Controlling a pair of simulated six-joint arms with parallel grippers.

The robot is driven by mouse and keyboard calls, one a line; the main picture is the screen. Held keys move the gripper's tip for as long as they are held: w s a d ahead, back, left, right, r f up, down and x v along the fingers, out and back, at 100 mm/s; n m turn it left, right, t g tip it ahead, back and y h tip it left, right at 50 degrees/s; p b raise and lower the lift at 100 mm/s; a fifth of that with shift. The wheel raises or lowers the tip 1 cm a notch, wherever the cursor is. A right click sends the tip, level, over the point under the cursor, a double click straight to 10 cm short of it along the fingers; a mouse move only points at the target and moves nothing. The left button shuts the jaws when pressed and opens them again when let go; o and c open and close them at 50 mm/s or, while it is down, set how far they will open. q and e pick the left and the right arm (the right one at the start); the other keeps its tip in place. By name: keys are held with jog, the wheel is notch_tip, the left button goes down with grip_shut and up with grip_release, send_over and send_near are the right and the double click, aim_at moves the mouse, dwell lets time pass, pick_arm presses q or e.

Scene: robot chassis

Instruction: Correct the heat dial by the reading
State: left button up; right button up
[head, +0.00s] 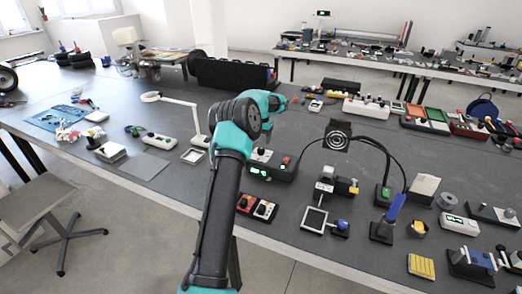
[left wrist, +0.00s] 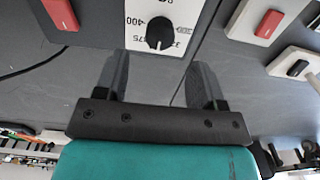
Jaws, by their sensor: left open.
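The heat dial (left wrist: 160,32) is a round black knob on a white plate with printed numbers, 400 and 375 among them, at the top of the left wrist view. In the head view a black knob on a white plate (head: 262,155) sits on a dark box (head: 283,174) with a lit green display, too small to read. My left gripper (left wrist: 160,64) has its two dark fingers spread apart, with nothing between them. The knob appears just beyond the fingertips, apart from them. In the head view the left arm hides part of the bench, and its fingers are unclear. My right gripper is not in view.
A blue-handled tool (head: 396,207) stands in a holder. Black cables arch nearby. Small devices crowd the bench's right side.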

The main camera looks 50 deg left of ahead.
aim_at(261, 149)
pick_arm(q)
notch_tip(261, 149, down, 6)
jog(key=shift+f, duration=0.25)
jog(key=shift+c, duration=0.4)
jog(key=c, duration=0.8)
jog(key=shift+c, duration=0.2)
jog(key=shift+n, duration=0.4)
jog(key=n, duration=0.3)
jog(key=shift+n, duration=2.5)
